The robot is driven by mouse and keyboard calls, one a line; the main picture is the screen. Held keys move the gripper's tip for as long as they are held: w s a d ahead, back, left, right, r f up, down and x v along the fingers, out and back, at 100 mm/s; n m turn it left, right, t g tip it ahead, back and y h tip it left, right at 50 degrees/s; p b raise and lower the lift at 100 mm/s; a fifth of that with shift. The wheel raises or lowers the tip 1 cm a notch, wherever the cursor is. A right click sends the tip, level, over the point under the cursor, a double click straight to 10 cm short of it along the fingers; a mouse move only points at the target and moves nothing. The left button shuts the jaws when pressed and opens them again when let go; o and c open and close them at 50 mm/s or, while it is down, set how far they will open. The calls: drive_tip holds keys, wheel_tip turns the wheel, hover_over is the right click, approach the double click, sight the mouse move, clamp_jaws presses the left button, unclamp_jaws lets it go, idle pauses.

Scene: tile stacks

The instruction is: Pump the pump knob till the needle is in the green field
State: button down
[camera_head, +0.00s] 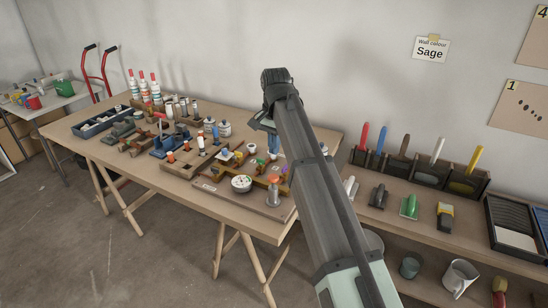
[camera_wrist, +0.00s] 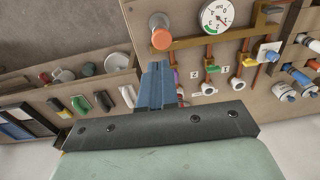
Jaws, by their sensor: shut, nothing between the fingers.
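The pump knob (camera_head: 274,178) is an orange cap on a grey metal cylinder at the front right of a wooden board. It also shows in the wrist view (camera_wrist: 161,39), just beyond my fingertips. My gripper (camera_wrist: 157,66) has its blue fingers together, empty and apart from the knob. In the head view the blue fingers show partly beside my arm, above the board. The round white gauge (camera_head: 241,184) sits left of the knob, and it appears right of the knob in the wrist view (camera_wrist: 217,16). Its needle's exact position against the green field is too small to tell.
The board (camera_head: 210,187) also carries pipes and several coloured valves close to the knob. More boards, bottles and jars crowd the table to the left. A shelf (camera_head: 420,208) with trowels and brushes stands at right, partly behind my arm.

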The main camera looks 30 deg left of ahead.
drive_tip(key=shift+r, duration=0.7)
